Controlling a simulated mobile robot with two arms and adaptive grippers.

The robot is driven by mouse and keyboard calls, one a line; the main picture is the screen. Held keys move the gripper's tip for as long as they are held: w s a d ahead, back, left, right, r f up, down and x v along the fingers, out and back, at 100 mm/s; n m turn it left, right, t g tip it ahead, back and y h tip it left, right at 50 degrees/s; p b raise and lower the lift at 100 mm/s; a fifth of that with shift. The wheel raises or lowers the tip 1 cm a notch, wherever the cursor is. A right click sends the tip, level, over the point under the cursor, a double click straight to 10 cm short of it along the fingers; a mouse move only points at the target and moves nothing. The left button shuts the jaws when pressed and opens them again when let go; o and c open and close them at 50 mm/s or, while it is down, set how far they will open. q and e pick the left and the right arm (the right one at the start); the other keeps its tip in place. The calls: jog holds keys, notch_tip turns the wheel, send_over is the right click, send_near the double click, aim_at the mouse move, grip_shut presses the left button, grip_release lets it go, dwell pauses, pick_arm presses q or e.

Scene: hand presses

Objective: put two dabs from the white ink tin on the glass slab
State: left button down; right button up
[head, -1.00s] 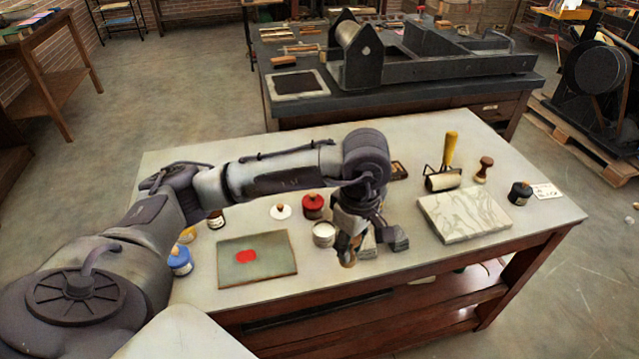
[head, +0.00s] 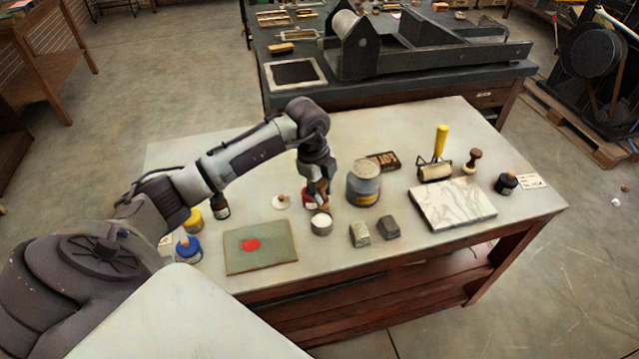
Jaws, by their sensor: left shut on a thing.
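The white ink tin (head: 321,228) is open, with white ink at its top, and stands near the middle of the table. The glass slab (head: 275,258) is a grey-green plate left of it with a single red dab (head: 251,245). No white dab shows on the slab. My left gripper (head: 319,201) is directly above and behind the white tin, pointing down. It is shut on a small brownish tool, mostly hidden by the fingers; its lower end is close to the tin's mouth, and I cannot tell whether it touches the ink. My right gripper is out of view.
A red tin (head: 306,199) is partly hidden behind my left gripper. Two grey blocks (head: 360,235) sit near the front. A marble slab (head: 453,210) lies at right.

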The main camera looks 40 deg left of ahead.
pick_arm(q)
jog(key=shift+a+n, duration=0.2)
jog(key=shift+n, duration=0.3)
jog(key=shift+f, duration=0.3)
jog(key=shift+f+b, duration=0.6)
jog(key=shift+b, duration=0.1)
notch_tip(320, 180, down, 4)
jog(key=b, duration=0.3)
jog(key=shift+f+b, duration=0.15)
jog(key=shift+b, duration=0.15)
jog(key=shift+f+b, duration=0.35)
jog(key=shift+f, duration=0.25)
dwell(0.8)
